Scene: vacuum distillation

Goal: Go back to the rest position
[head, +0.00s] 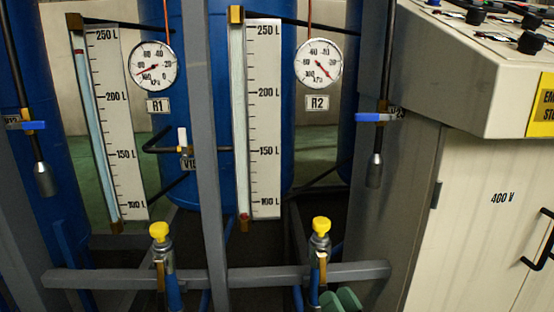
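Of my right gripper (339,299), only two rounded green tips show at the bottom edge of the head view, right of centre. They are side by side, below the right yellow-capped valve (321,228). The rest of it is cut off by the frame, and I cannot tell how far apart its fingers are. I see nothing held in it. My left gripper is not in view.
A grey horizontal rail (255,278) and grey upright (207,150) stand in front of blue tanks. Gauges R1 (153,65) and R2 (319,64) hang beside level scales. A left yellow-capped valve (159,232) also shows. A cream control cabinet (485,200) fills the right.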

